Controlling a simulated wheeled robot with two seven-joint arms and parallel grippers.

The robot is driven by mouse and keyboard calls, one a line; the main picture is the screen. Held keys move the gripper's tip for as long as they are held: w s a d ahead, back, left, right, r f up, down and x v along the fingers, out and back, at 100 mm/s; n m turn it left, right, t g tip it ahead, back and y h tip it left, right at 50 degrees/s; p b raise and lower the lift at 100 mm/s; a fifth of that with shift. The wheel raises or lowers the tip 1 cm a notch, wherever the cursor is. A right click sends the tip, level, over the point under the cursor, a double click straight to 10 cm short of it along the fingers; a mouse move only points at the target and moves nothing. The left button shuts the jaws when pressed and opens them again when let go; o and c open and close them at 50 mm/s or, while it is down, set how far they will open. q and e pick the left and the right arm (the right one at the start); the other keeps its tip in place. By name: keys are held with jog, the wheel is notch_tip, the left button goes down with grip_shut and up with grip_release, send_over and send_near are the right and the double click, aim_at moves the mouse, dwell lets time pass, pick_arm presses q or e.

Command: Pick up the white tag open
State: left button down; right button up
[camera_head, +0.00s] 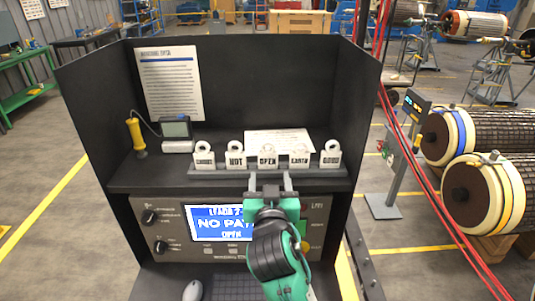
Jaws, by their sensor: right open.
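The white tag reading OPEN (267,161) stands in the middle of a row of white tags on a grey rack (215,172), on the shelf of the black booth. Each tag has a ring on top. My right gripper (270,178) comes up from below, its two fingers apart and pointing at the rack. The fingertips appear just in front of and below the OPEN tag, one to each side, with nothing between them. I cannot tell the exact gap in depth. My left gripper is out of view.
The HOT tag (236,161) and the EARTH tag (299,161) stand close on either side. A yellow-handled probe (137,137) and a small meter (176,130) sit at left on the shelf. A screen (218,223) is below. Booth walls enclose both sides and the back.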

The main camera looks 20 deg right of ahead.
aim_at(268, 160)
jog(key=x, duration=0.2)
jog(key=p+x, duration=0.1)
jog(key=x, duration=0.2)
jog(key=shift+w+f, duration=0.15)
jog(key=shift+f, duration=0.05)
jog(key=shift+w+d+r+p, duration=0.15)
jog(key=shift+w+p, duration=0.25)
jog(key=shift+p, duration=0.2)
jog(key=shift+w+r+p, duration=0.15)
jog(key=shift+w+p, duration=0.25)
jog(key=shift+p, duration=0.15)
jog(key=w, duration=0.1)
jog(key=w+p, duration=0.1)
jog(key=w, duration=0.1)
jog(key=shift+d+f, duration=0.35)
jog(key=shift+d, duration=0.05)
jog(key=shift+w+f, duration=0.1)
jog(key=c, duration=0.5)
